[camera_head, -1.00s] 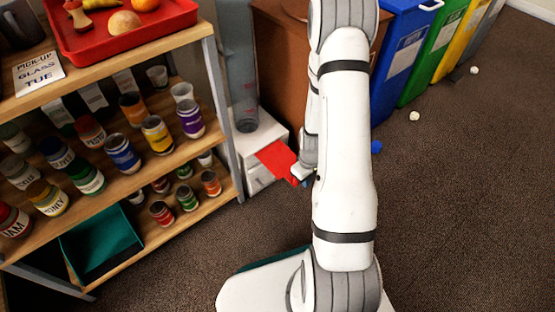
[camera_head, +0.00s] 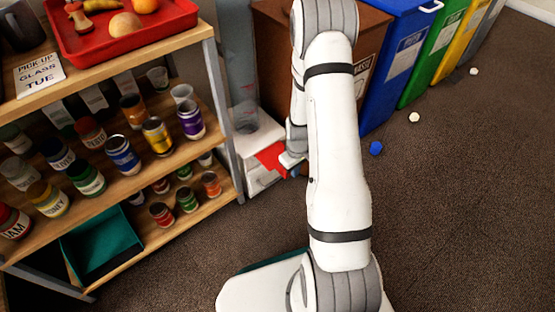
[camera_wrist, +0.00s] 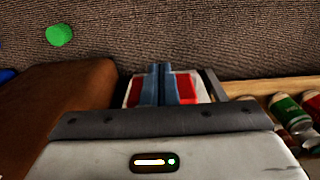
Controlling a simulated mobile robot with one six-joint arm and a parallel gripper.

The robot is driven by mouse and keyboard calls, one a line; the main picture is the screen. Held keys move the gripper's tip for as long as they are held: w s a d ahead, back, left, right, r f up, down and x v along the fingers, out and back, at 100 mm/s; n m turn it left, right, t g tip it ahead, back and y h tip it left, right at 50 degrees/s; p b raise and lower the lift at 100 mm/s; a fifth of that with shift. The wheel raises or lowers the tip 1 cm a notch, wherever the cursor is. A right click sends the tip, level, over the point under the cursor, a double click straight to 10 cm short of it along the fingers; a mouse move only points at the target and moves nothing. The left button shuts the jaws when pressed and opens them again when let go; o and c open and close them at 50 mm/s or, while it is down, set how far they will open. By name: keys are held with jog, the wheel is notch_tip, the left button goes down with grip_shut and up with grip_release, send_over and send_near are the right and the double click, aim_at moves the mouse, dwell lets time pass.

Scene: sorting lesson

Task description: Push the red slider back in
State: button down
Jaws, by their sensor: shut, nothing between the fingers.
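The red slider (camera_head: 269,159) sticks out a short way from the white box (camera_head: 262,181) at the foot of the clear tube (camera_head: 238,65). My gripper (camera_head: 291,161) is at the slider's outer end, partly hidden by my arm in the head view. In the wrist view the shut, empty fingers (camera_wrist: 161,72) point at the box, with red of the slider (camera_wrist: 187,89) showing on both sides of them. I cannot tell whether the fingertips touch the slider.
A shelf of jars (camera_head: 122,155) stands close on the left. A brown bin (camera_head: 372,40) and a blue bin (camera_head: 402,60) stand behind my arm. A blue lump (camera_head: 376,148) and pale lumps (camera_head: 414,117) lie on the carpet.

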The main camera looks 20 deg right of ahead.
jog(key=shift+w+a, duration=0.45)
jog(key=shift+w, duration=0.8)
jog(key=shift+w+a, duration=0.5)
jog(key=shift+w, duration=0.8)
jog(key=shift+w+a, duration=0.45)
jog(key=shift+w, duration=0.8)
jog(key=shift+s, duration=0.1)
jog(key=shift+s+d, duration=0.25)
jog(key=shift+s, duration=0.35)
jog(key=shift+s+d, duration=0.2)
jog(key=shift+s, duration=0.35)
notch_tip(320, 180, up, 8)
jog(key=p, duration=0.5)
jog(key=shift+p, duration=0.35)
